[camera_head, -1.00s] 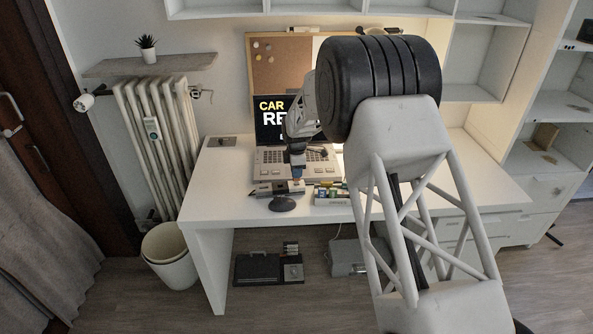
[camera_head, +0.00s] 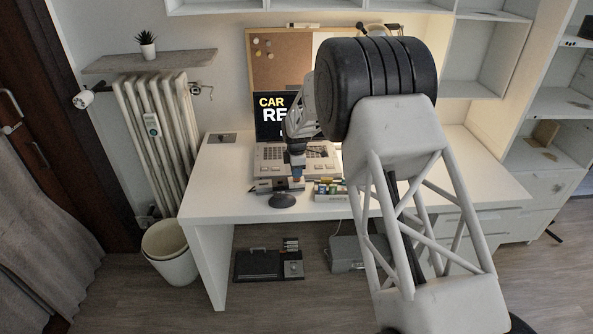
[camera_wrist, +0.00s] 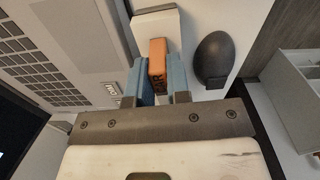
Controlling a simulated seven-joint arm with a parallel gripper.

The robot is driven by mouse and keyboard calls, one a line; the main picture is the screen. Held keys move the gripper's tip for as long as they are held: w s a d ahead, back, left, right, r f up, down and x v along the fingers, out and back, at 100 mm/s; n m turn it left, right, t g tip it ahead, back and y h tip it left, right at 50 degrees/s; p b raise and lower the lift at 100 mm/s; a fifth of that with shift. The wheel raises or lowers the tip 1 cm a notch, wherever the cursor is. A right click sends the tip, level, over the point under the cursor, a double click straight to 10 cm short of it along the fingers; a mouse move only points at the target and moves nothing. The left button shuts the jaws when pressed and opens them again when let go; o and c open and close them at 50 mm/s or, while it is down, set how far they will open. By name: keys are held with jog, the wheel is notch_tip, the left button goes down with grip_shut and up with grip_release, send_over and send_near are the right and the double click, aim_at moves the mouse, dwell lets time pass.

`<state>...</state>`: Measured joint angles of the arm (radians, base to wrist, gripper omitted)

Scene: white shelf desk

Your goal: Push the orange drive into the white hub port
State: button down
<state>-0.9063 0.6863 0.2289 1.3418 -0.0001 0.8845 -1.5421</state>
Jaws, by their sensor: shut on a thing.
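The orange drive (camera_wrist: 157,56) is upright between the blue fingertips of my gripper (camera_wrist: 157,80) in the wrist view. My gripper is shut on it. The far end of the drive overlaps the white hub (camera_wrist: 156,22) in the wrist view. I cannot tell whether it touches the hub or sits in a port, because the drive and fingers hide the port. In the head view my gripper (camera_head: 297,178) points down at the front part of the desk, too small to show the drive clearly.
A dark oval mouse (camera_wrist: 212,58) lies just right of the hub; it also shows in the head view (camera_head: 282,201). A machine with grey keys (camera_wrist: 45,60) is on the left. A box of coloured items (camera_head: 330,189) stands right of my gripper on the white desk (camera_head: 225,185).

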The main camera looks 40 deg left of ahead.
jog(key=shift+f, duration=0.1)
jog(key=c, duration=1)
grip_release()
jog(key=shift+r, duration=3.9)
